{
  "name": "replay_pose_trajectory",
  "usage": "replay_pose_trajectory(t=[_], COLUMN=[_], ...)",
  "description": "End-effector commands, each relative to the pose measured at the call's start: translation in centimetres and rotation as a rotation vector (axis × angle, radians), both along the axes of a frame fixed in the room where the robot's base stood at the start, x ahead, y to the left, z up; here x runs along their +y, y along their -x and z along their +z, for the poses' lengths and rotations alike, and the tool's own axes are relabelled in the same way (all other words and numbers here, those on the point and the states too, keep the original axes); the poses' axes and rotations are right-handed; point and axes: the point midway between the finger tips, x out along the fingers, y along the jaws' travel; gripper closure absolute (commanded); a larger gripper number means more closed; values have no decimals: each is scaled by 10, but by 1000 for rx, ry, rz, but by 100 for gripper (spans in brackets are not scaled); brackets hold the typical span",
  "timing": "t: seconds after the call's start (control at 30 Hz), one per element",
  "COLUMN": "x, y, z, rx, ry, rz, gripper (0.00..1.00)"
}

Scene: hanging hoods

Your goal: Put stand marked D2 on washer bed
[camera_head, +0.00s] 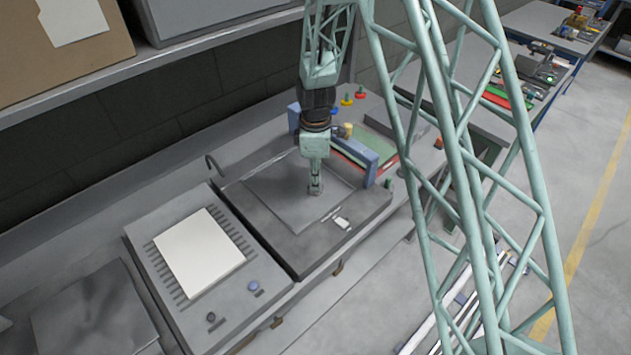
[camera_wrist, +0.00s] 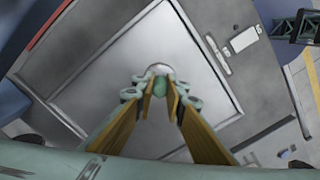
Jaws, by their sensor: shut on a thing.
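My gripper (camera_head: 315,185) points down over a dark grey bed (camera_head: 262,222) with a square plate, likely the washer bed. In the wrist view my gripper (camera_wrist: 160,90) is shut on a small green-topped piece (camera_wrist: 160,84) with a pale round foot, likely the stand. No D2 mark is readable on it. It is upright, low over or on the plate (camera_wrist: 120,62); I cannot tell whether it touches. Its lower part in the head view (camera_head: 314,190) looks small and grey.
A grey unit with a white square (camera_head: 200,252) and slots adjoins on the left. A blue frame (camera_head: 358,155) stands behind the gripper at the bed's back right. Small yellow (camera_head: 347,99) and red (camera_head: 360,93) pieces stand behind. A shelf (camera_head: 150,75) overhangs the bench.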

Motion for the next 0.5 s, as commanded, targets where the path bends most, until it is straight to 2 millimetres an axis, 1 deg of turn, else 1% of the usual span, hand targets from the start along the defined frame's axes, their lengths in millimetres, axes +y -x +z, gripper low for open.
replay_pose_trajectory(t=[0.17,0.2,0.3,0.5], x=[0,0,0,0], y=[0,0,0,0], z=[-4,-3,-3,-3], rx=[0,0,0,0], ry=[0,0,0,0], rz=[0,0,0,0], gripper=[100,85,76,75])
